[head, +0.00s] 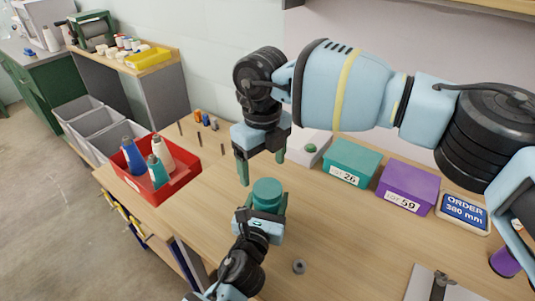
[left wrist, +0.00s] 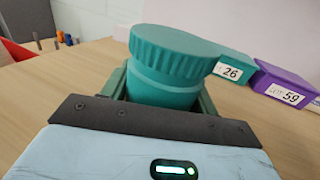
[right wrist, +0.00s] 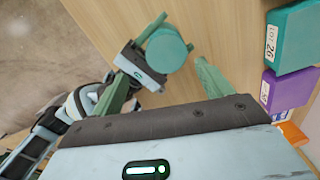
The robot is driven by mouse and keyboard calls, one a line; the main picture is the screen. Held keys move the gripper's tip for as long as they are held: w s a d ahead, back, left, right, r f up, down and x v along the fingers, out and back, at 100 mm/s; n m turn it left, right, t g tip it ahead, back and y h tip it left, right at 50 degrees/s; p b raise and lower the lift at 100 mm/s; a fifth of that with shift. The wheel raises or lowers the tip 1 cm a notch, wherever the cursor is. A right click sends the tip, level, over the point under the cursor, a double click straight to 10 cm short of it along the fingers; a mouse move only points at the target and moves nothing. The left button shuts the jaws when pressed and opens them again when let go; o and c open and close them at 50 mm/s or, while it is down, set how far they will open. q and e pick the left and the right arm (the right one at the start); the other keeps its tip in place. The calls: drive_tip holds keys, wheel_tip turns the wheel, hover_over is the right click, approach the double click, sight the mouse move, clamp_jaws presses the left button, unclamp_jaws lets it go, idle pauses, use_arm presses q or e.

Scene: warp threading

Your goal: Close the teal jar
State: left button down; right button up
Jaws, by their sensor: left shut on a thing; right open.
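The teal jar (left wrist: 160,90) stands upright on the table, with a wide ribbed teal lid (left wrist: 175,50) on its mouth. In the head view the lid (head: 268,190) shows as a round top; whether it is screwed tight I cannot tell. My left gripper (head: 262,216) is shut on the jar body below the lid. My right gripper (head: 262,168) is open and empty, fingers pointing down, just above and behind the jar. In the right wrist view the lid (right wrist: 166,48) lies beyond and between the open fingers, apart from them.
A red bin (head: 185,185) with several bottles stands left. A teal box (head: 352,165), a purple box (head: 407,187) and an order sign (head: 463,211) line the back right. Table around the jar is mostly clear.

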sight(268, 187)
drive_tip(key=n, duration=0.3)
drive_tip(key=shift+r, duration=0.1)
drive_tip(key=n, duration=0.5)
drive_tip(key=shift+r, duration=0.15)
drive_tip(key=n, duration=0.3)
drive_tip(key=shift+d, duration=0.1)
drive_tip(key=n, duration=0.4)
drive_tip(key=shift+d+r+n, duration=0.1)
drive_tip(key=shift+r+n, duration=0.1)
drive_tip(key=shift+n, duration=0.1)
drive_tip(key=n, duration=0.4)
drive_tip(key=shift+r+n, duration=0.15)
drive_tip(key=shift+n, duration=0.15)
drive_tip(key=n, duration=0.3)
drive_tip(key=shift+w+d, duration=0.1)
drive_tip(key=shift+d, duration=0.05)
drive_tip(key=n, duration=0.6)
drive_tip(key=shift+d+r, duration=0.15)
drive_tip(key=shift+r, duration=0.1)
drive_tip(key=shift+w+f, duration=0.1)
drive_tip(key=shift+f, duration=3.9)
